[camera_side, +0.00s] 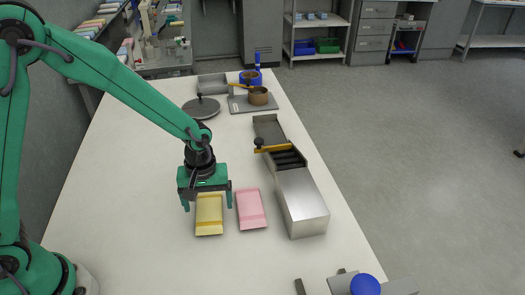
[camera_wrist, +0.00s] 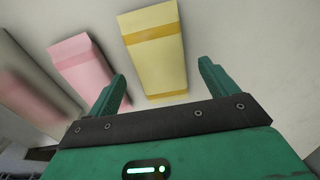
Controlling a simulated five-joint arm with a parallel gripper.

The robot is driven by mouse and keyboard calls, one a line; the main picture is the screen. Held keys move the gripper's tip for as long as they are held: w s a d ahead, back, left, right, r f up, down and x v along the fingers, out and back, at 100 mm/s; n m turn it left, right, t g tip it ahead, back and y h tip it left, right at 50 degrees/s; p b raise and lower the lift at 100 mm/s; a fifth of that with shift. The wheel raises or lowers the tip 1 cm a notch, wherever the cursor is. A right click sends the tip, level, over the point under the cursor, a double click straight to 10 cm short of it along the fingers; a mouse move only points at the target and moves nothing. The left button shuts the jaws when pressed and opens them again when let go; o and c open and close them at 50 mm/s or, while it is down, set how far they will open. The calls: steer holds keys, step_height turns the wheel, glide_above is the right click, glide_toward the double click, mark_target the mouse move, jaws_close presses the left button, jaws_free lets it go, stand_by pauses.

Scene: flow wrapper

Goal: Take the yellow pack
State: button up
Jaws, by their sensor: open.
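The yellow pack (camera_side: 209,215) lies flat on the white table, with a darker yellow band across it. In the wrist view the yellow pack (camera_wrist: 155,55) lies ahead of and between the two fingers. My gripper (camera_side: 207,208) is open and empty, above the far end of the yellow pack. Its two green fingers (camera_wrist: 162,80) are spread apart in the wrist view, and nothing is between them in their grip. I cannot tell the exact height of the fingertips over the table.
A pink pack (camera_side: 251,209) lies close to the right of the yellow one. A metal box-shaped machine (camera_side: 303,200) with dark rollers stands further right. A blue knob (camera_side: 365,285) is at the front edge. A round grey plate (camera_side: 201,108) lies further back. The table left of the packs is clear.

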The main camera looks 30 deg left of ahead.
steer(key=shift+f, duration=1.1)
steer(key=c, duration=1)
